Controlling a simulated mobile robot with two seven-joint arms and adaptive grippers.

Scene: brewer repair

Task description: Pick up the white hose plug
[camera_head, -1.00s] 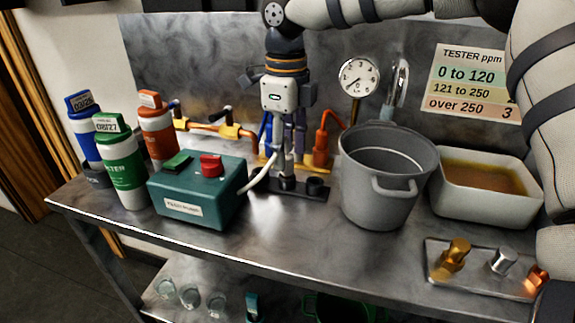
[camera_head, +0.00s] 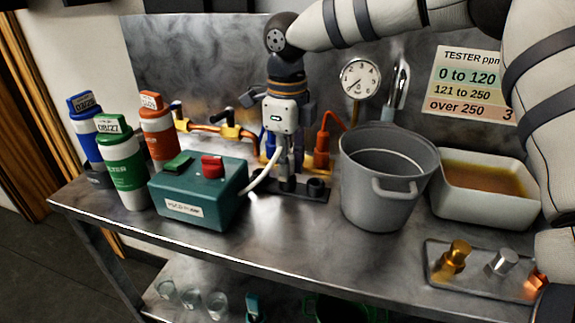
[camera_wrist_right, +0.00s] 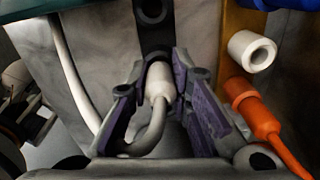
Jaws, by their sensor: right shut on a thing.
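The white hose plug (camera_wrist_right: 158,84) sits between the purple-padded fingers of my right gripper (camera_wrist_right: 162,72) in the right wrist view. The fingers are shut on it. A pale hose bends away from the plug toward the camera. In the head view my right gripper (camera_head: 285,168) points straight down behind the teal box (camera_head: 198,195), above a dark plate (camera_head: 300,193) on the bench. The white hose (camera_head: 262,178) curves from the box to the gripper. The plug itself is mostly hidden by the fingers there. My left gripper is not in view.
An orange plug with its hose (camera_wrist_right: 262,122) and an open white pipe end (camera_wrist_right: 252,51) are close to the right fingers. A grey pot (camera_head: 385,185) stands right of the gripper. Several filter bottles (camera_head: 122,170) stand left. The bench front is clear.

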